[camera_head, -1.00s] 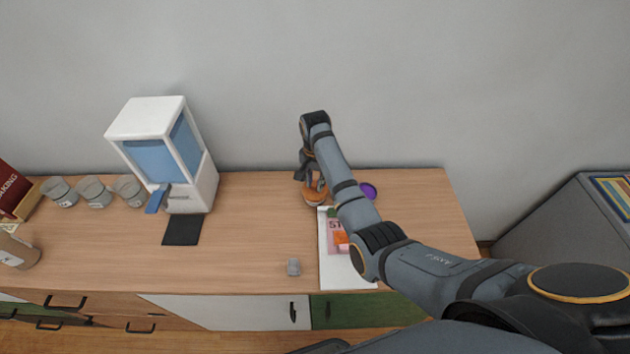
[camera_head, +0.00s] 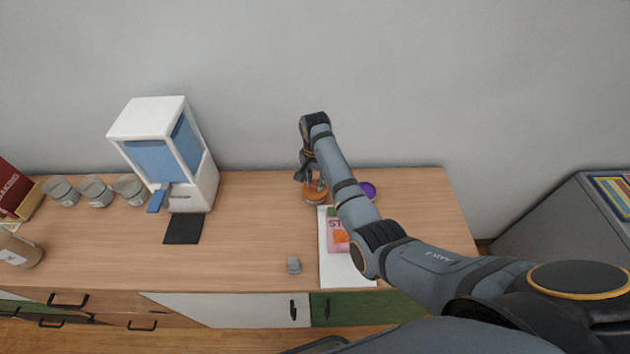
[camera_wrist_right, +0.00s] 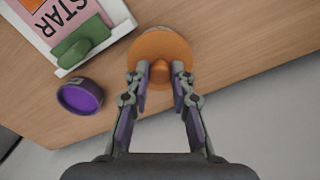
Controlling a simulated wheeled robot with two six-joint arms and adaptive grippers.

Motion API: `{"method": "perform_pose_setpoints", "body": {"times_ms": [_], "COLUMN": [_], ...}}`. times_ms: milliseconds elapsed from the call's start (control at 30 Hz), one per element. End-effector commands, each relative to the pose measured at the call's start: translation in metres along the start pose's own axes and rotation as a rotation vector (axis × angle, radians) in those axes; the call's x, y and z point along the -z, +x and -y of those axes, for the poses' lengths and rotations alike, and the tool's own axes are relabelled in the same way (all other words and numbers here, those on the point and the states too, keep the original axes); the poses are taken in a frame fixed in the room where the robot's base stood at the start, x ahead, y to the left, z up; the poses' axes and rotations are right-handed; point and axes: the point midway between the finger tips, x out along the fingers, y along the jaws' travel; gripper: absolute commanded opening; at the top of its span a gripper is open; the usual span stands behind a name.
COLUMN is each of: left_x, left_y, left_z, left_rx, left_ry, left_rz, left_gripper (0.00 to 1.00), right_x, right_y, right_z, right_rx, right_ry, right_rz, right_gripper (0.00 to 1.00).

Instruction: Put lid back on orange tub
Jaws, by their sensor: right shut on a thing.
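The orange lid (camera_wrist_right: 158,46) is round with a raised knob in its middle. My right gripper (camera_wrist_right: 160,72) is shut on the lid's knob in the right wrist view. In the head view the right gripper (camera_head: 312,178) is at the orange lid (camera_head: 316,193) near the back of the cabinet top. What lies under the lid is mostly hidden, and I cannot tell whether it rests on the tub. A small purple-filled tub (camera_wrist_right: 80,97) stands apart from it; it also shows in the head view (camera_head: 367,190). My left gripper is not in view.
A white tray (camera_head: 330,272) with a pink STAR card and a green piece lies in front of the lid. A white dispenser (camera_head: 150,117) and several grey cups (camera_head: 97,191) stand at the left.

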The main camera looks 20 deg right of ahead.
Motion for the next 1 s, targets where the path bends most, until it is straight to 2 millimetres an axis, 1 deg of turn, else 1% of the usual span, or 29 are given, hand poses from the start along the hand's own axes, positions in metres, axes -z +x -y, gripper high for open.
{"method": "perform_pose_setpoints", "body": {"times_ms": [400,800,833,1000], "left_x": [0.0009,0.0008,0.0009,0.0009], "left_y": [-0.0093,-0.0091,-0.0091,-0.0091], "left_z": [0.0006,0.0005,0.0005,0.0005], "left_rx": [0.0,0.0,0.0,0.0], "left_ry": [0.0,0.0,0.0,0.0], "left_rz": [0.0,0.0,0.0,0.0], "left_gripper": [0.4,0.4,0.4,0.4], "right_x": [0.0,0.0,0.0,0.0], "right_y": [-0.0008,0.0005,0.0005,0.0004], "right_z": [-0.0001,0.0,0.0,0.0], "right_rx": [0.0,0.0,0.0,0.0], "right_ry": [0.0,0.0,0.0,0.0], "right_rz": [0.0,0.0,0.0,0.0], "right_gripper": [0.06,0.06,0.24,0.47]}}
